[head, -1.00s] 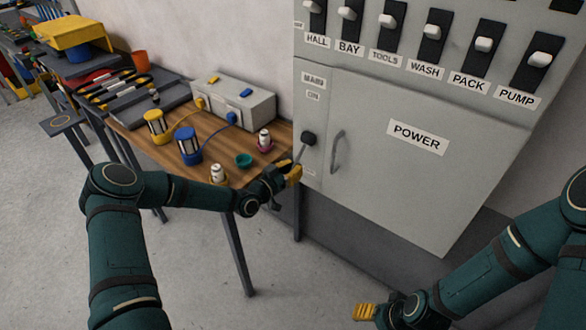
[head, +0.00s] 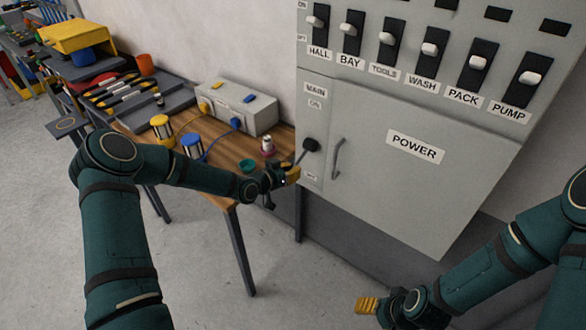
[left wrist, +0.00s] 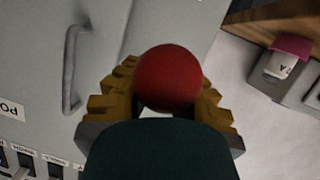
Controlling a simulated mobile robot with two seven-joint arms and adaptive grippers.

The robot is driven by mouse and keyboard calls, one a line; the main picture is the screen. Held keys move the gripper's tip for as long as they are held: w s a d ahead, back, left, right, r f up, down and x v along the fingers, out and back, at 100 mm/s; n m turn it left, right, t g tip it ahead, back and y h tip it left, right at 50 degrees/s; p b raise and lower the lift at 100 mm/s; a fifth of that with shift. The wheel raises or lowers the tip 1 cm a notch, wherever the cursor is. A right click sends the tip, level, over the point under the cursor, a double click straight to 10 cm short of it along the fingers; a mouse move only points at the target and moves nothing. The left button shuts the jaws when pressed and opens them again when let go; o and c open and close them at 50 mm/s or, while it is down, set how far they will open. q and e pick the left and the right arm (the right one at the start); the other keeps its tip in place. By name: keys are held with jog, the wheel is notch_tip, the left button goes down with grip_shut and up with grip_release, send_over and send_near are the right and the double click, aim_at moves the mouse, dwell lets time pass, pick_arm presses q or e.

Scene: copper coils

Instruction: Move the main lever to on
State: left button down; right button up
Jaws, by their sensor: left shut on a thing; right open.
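The main lever (head: 304,154) is on the grey cabinet's left side, below the MAIN and ON labels (head: 315,96). Its dark pivot (head: 311,144) is at the top and its arm slants down and left, toward the small lower label. My left gripper (head: 291,175) is at the lever's lower end. In the left wrist view, a red ball knob (left wrist: 168,78) sits between the yellow fingers of my left gripper (left wrist: 160,105), which are shut on it. My right gripper (head: 367,305) is open, low and away from the cabinet; its fingers show small.
A handle (head: 337,158) stands just right of the lever, on the POWER door (head: 414,147). Several white-tipped switches line the panel above. The wooden table (head: 222,199) on the left, partly behind my left arm, holds coils (head: 192,146) and a grey box (head: 236,105).

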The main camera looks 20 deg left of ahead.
aim_at(296, 164)
pick_arm(q)
jog(key=r+g+y+p, duration=0.1)
jog(key=r+g+p, duration=0.1)
jog(key=r, duration=0.1)
jog(key=r+g+y+p, duration=0.1)
jog(key=r+g+p, duration=0.1)
jog(key=g, duration=0.1)
jog(key=shift+s+r+p, duration=0.2)
jog(key=shift+r+p, duration=0.1)
jog(key=shift+r, duration=0.1)
jog(key=r+g+p, duration=0.1)
jog(key=r+g+y+p, duration=0.1)
jog(key=g, duration=0.1)
jog(key=shift+w+d+r+n+y, duration=0.2)
jog(key=shift+w+r+n+y, duration=0.1)
jog(key=shift+w+r, duration=0.1)
jog(key=shift+w+d+r+g+y+p, duration=0.15)
jog(key=shift+w+r+g+y+p, duration=0.15)
jog(key=shift+r+g+p, duration=0.45)
jog(key=shift+w+d+r+g+y+p, duration=0.15)
jog(key=shift+w+g+p, duration=0.3)
jog(key=shift+g, duration=0.5)
jog(key=shift+s, duration=0.1)
jog(key=c, duration=1)
grip_release()
jog(key=shift+c, duration=0.2)
jog(key=shift+a+r, duration=0.1)
